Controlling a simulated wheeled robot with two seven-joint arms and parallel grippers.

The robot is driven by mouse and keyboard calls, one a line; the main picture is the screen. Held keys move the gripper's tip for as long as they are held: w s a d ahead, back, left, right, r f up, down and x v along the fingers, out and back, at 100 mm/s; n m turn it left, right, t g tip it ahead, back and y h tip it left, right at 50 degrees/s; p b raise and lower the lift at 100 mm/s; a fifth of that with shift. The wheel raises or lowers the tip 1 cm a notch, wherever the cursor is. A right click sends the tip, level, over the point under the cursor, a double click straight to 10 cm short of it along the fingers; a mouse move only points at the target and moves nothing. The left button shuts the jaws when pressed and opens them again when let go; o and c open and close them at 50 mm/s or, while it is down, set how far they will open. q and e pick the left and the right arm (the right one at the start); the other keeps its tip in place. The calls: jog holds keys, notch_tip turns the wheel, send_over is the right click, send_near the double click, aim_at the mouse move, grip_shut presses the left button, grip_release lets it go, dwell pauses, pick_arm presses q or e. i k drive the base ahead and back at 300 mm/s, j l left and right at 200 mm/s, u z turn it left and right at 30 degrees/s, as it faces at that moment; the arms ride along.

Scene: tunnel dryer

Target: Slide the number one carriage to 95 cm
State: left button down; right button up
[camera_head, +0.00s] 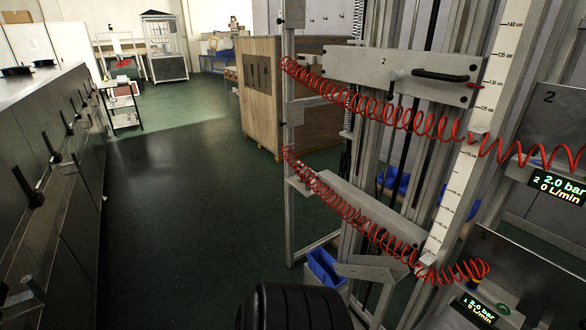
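The carriage plate marked "2" (345,66) hangs on the upper part of the vertical rail frame, with a black handle (440,75) at its right. Below it a second grey carriage plate (362,207) sits across the rails, partly behind a red coiled hose; I cannot read a number on it. A white cm scale (457,180) runs down the right side of the frame; marks near 140 to 125 show at its top, and the lower marks are too small to read surely. Neither of my grippers is in view.
Red coiled hoses (352,213) cross the frame. Displays reading 2.0 bar and 0 L/min (558,187) stand at the right. A blue bin (325,268) sits low by the frame. A wooden crate (262,95) stands behind. Cabinets (50,150) line the left; the green floor (180,200) between is clear.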

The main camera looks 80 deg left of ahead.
aim_at(397, 225)
jog(key=u, duration=2.25)
